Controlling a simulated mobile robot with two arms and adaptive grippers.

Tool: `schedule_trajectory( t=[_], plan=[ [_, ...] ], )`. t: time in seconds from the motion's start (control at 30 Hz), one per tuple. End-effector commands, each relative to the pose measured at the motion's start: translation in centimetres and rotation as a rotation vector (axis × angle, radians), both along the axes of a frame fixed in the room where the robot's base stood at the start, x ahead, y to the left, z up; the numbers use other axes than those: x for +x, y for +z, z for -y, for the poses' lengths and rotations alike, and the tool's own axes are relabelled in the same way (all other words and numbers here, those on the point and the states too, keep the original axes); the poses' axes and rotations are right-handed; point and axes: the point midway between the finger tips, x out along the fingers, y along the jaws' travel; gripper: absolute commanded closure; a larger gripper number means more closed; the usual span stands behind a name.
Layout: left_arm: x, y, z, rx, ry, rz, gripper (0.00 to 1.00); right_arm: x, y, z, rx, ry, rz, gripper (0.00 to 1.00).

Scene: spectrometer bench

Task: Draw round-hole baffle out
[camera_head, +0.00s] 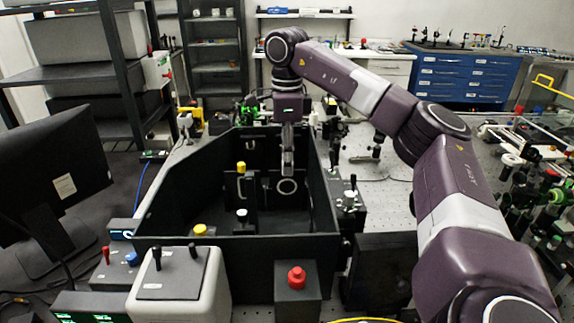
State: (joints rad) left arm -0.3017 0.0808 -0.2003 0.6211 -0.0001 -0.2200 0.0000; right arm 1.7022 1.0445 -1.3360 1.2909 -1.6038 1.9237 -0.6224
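The round-hole baffle (287,187) is a dark plate with a pale ring around its hole. It stands inside the black open-topped box (240,240), toward the box's right side. My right gripper (288,168) points straight down over the box, with its fingertips just above the ring. The fingers look like one narrow strip from this side, so their gap is hidden. I cannot tell whether they touch the baffle. My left gripper is out of view.
Yellow-capped (241,168) and white-capped (241,213) posts stand in the box left of the baffle. The box walls surround the gripper's tip. A red button box (297,277) and a white unit (180,285) stand in front. A monitor (50,180) is at left.

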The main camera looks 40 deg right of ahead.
Motion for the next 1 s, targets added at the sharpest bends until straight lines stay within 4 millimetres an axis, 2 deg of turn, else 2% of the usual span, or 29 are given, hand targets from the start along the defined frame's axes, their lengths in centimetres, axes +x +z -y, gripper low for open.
schedule_trajectory(
  t=[0.17,0.6,0.77,1.0],
  plan=[
    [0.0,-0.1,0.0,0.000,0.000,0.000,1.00,0.0,-1.1,0.0,-0.001,0.000,-0.002,0.76],
    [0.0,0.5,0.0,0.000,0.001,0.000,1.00,-0.1,-7.1,0.0,0.000,0.000,-0.003,0.76],
    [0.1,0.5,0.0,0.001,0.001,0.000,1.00,-0.1,-7.9,0.0,0.001,0.000,-0.001,0.76],
    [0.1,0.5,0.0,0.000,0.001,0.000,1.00,0.0,-8.0,0.0,0.000,0.000,0.000,0.76]
  ],
)
